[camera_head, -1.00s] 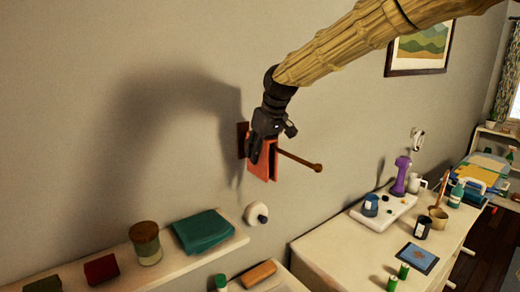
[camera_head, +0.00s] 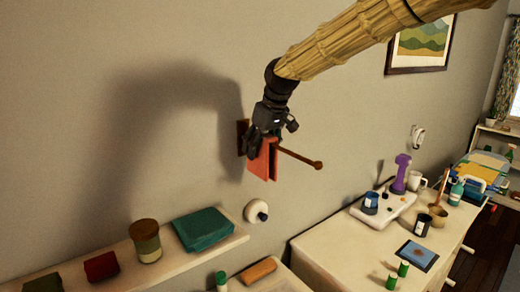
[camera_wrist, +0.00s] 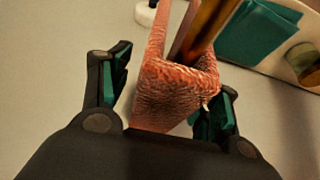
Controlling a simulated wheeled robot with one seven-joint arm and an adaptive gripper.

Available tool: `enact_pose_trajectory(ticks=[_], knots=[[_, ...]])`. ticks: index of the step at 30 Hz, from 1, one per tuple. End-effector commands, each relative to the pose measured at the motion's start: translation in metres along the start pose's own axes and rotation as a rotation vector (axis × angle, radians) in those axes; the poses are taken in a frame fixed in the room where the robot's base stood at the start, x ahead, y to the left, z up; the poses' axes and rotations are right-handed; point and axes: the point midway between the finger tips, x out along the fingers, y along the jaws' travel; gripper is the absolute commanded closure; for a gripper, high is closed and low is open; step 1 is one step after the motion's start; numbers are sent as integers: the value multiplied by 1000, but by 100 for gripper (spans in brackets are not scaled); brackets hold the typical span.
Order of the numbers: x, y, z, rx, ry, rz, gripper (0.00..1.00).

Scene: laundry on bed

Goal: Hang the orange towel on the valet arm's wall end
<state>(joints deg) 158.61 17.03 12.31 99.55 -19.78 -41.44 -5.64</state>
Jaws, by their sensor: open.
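The orange towel (camera_head: 264,160) hangs folded over the brown valet arm (camera_head: 299,157), close to the arm's wall plate (camera_head: 242,138). My gripper (camera_head: 262,140) is right above and around the top of the towel. In the wrist view the towel (camera_wrist: 175,88) lies between the spread fingers of my gripper (camera_wrist: 165,88), with a gap visible at the left finger. The right finger is close to the towel's edge; I cannot tell if it touches. The valet arm (camera_wrist: 208,25) shows in the towel's fold. The arm's knob end sticks out free to the right.
A wall shelf (camera_head: 125,262) below holds a teal cloth (camera_head: 203,229), a jar (camera_head: 146,241) and a red box (camera_head: 102,267). A round white wall fixture (camera_head: 256,211) is below the towel. A cluttered dresser (camera_head: 330,250) stands at right. The wall left is bare.

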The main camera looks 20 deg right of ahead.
Motion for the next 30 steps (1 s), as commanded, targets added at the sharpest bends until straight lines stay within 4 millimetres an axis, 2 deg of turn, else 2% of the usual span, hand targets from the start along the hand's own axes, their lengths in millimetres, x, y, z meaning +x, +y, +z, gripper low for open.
enact_pose_trajectory(ticks=[12, 18, 24, 30], knots=[[-74, 1, 0, 1, 3, 1, 38], [-99, 1, 0, 1, 3, 0, 38], [-108, 1, 0, 1, 0, 0, 38], [-109, -1, -1, -1, 0, -1, 38]])
